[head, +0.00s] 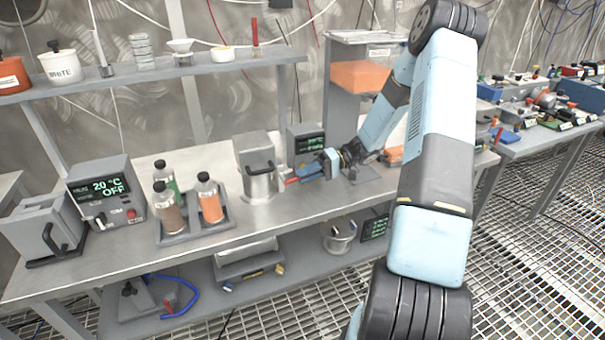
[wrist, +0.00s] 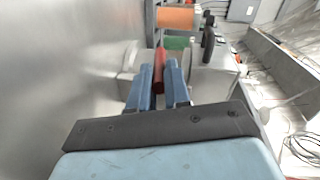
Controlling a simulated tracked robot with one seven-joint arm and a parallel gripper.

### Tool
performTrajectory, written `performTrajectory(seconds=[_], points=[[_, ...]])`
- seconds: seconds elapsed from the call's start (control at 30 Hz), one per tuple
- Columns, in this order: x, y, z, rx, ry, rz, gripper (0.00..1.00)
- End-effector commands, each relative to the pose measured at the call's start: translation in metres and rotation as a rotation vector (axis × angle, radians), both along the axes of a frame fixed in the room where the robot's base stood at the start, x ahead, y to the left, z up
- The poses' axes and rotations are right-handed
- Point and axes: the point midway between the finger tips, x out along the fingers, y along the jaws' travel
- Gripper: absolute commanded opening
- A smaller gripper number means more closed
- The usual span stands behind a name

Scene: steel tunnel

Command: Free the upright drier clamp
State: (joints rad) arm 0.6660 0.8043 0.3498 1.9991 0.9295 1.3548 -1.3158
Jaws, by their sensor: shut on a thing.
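The upright drier is probably the grey unit (head: 257,180) with a steel drum and black handle, near the middle of the bench. In the wrist view a grey body with a black handle (wrist: 208,44) stands right of my fingers. A red clamp lever (head: 291,181) is at the drier's right side. It also shows in the wrist view (wrist: 159,66), between my blue fingertips. My gripper (head: 299,179) reaches in from the right, low over the bench, and is shut on the red lever. The fingers hide part of the lever, and I cannot see how the clamp is seated.
A small display box (head: 305,146) stands just behind my gripper. Left of the drier is a tray (head: 206,232) of bottles, then a controller reading 20 °C OFF (head: 107,192). A rack with an orange block (head: 361,75) stands behind my arm. The front bench edge is mostly clear.

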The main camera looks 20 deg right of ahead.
Motion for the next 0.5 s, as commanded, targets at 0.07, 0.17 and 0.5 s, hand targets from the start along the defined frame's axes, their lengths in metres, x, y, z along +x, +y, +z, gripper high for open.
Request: performTrajectory(seconds=[0.07, 0.17, 0.5], points=[[-0.0022, -0.0032, -0.0049, 0.016, 0.007, -0.001, 0.00], [-0.0022, -0.0033, -0.0060, 0.031, 0.008, 0.000, 0.00], [-0.0027, -0.0036, -0.0073, 0.042, 0.010, 0.000, 0.00]])
